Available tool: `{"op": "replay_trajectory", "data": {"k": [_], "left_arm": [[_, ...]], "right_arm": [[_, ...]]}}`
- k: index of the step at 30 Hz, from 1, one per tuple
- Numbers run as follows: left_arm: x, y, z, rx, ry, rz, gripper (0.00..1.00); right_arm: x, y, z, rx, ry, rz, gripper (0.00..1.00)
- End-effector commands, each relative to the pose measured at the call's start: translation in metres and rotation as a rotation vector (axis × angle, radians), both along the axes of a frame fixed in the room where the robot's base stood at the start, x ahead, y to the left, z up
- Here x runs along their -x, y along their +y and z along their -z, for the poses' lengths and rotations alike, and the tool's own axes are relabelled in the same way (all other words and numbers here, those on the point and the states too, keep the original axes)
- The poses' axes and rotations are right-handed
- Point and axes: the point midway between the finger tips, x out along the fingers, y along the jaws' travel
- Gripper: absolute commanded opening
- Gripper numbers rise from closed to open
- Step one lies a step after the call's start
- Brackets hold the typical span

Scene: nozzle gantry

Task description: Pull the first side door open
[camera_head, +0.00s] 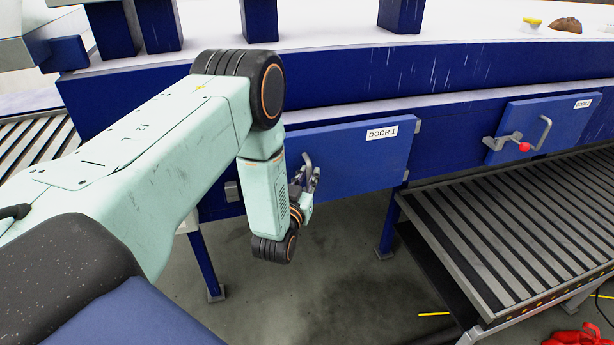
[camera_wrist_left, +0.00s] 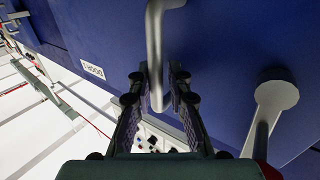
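The first side door (camera_head: 350,160) is a blue panel labelled "DOOR 1", low on the blue machine. It looks flush or nearly so. Its grey bar handle (camera_head: 307,160) is at the panel's left part, partly hidden by my gripper. My left gripper (camera_head: 308,180) is at this handle. In the left wrist view the handle bar (camera_wrist_left: 155,45) runs down between the two fingers of the gripper (camera_wrist_left: 158,82). The fingers are apart, with a small gap visible beside the bar. A grey latch lever (camera_wrist_left: 275,95) is to the right there. My right gripper is not in view.
A second door (camera_head: 545,125) with a handle and a red-knobbed latch is at the right. A roller conveyor (camera_head: 520,215) stands below it, right of the first door. Blue support legs (camera_head: 387,228) stand under the machine. The concrete floor (camera_head: 330,270) between is clear.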

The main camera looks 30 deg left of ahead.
Motion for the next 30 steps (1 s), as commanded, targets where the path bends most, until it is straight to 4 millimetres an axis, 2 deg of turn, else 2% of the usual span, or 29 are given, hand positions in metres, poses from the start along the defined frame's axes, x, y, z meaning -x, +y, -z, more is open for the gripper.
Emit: {"op": "replay_trajectory", "data": {"k": [4,30], "left_arm": [[0.0005,0.0015,-0.0005,0.000,-0.002,-0.005,0.00],[0.0039,0.0009,0.0042,0.002,0.010,-0.023,0.00]], "right_arm": [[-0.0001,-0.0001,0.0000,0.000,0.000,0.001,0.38],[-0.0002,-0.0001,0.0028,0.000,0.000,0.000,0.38]]}}
